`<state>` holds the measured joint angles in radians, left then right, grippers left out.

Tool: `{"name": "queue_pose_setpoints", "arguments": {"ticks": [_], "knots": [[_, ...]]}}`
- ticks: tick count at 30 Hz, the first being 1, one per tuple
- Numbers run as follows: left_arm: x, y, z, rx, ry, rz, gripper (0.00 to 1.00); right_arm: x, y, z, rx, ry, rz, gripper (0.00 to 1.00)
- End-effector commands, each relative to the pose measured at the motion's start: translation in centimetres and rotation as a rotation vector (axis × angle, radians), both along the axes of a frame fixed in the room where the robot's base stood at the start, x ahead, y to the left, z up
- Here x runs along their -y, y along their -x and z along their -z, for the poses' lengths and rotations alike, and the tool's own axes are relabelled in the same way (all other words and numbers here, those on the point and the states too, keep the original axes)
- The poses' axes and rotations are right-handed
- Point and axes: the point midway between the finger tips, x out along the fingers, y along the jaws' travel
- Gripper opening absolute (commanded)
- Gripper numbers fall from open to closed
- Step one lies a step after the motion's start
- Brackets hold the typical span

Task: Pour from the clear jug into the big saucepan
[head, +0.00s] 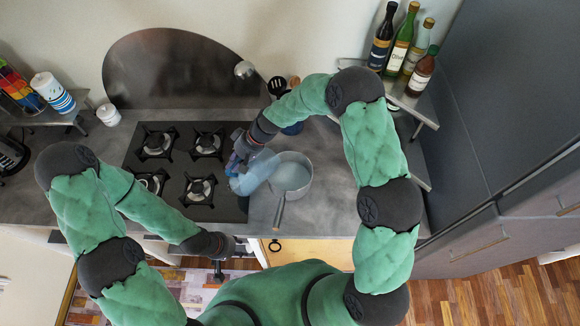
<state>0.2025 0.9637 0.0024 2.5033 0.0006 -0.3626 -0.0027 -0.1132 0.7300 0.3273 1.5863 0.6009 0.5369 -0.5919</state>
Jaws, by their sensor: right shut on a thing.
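The clear jug (257,174) is a bluish see-through vessel, held tilted with one end at the left rim of the big saucepan (308,182). My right gripper (236,158) is shut on the jug at its left side, above the hob's right edge. The saucepan is grey and stands on the counter right of the hob, its handle pointing to the front. A pale bluish surface shows inside it; I cannot tell whether liquid is flowing. My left gripper (218,268) is low, in front of the counter's front edge, away from both; its fingers are too small to read.
A black gas hob (180,184) with several burners lies left of the saucepan. Bottles (401,46) stand on a corner shelf at the back right. A utensil holder with dark utensils (278,88) stands behind my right forearm. Bare counter (335,205) lies right of the saucepan.

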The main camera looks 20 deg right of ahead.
Motion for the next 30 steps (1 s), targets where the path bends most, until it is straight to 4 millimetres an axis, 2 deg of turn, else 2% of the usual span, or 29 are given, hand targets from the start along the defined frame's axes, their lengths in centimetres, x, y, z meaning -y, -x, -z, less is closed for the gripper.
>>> {"name": "queue_pose_setpoints", "arguments": {"ticks": [1,5,20,30], "knots": [[0.0,0.0,-0.9,0.0,0.0,0.0,0.4,-0.2,0.0,-0.3,0.002,0.015,-0.001,0.0],[0.0,0.0,-2.1,0.0,0.0,0.0,0.4,-0.6,0.0,-0.1,0.002,0.054,-0.002,0.0],[0.0,0.0,-6.6,0.0,0.0,0.0,0.4,-2.5,0.0,2.5,0.002,0.205,-0.001,0.0],[0.0,0.0,-7.5,0.0,0.0,0.0,0.4,-3.5,0.0,3.3,0.003,0.297,-0.002,0.0]]}}
